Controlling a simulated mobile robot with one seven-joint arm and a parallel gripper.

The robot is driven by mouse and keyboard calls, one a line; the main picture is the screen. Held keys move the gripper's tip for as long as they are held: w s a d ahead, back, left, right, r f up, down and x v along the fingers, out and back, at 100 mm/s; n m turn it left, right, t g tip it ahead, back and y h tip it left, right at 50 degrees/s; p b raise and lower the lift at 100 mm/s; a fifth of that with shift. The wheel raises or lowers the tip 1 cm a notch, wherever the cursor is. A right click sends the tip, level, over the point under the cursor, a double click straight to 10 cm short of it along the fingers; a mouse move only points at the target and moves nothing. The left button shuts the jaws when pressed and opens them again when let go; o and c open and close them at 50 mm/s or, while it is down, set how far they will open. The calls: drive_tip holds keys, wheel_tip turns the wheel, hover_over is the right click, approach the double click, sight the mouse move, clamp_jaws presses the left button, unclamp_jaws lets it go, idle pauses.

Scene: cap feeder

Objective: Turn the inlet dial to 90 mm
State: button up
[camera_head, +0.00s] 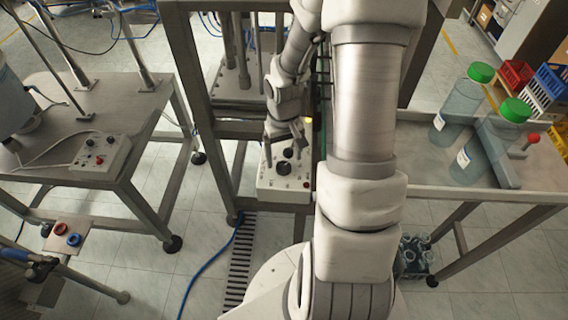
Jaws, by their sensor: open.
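A white control box (284,195) stands near the middle, on the frame of the machine. Its upper face carries two black dials, a farther one (288,153) and a nearer one (282,169), with small buttons near its front. I cannot read any markings, so I cannot tell which is the inlet dial or where it points. My gripper (287,138) is open and points down over the far part of this box, just beyond the farther dial. Its fingers are small in view, and I cannot tell whether they touch anything.
My arm hides the area right of the box. Green-capped bottles (450,110) and a red-knobbed lever (532,139) are on the right table (420,178). A second control box (100,158) sits on the left table. A blue hose (208,262) lies on the floor.

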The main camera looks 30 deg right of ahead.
sight(284, 167)
drive_tip(key=shift+f, duration=1.85)
drive_tip(key=shift+c, duration=0.3)
clamp_jaws()
drive_tip(key=shift+b, duration=0.3)
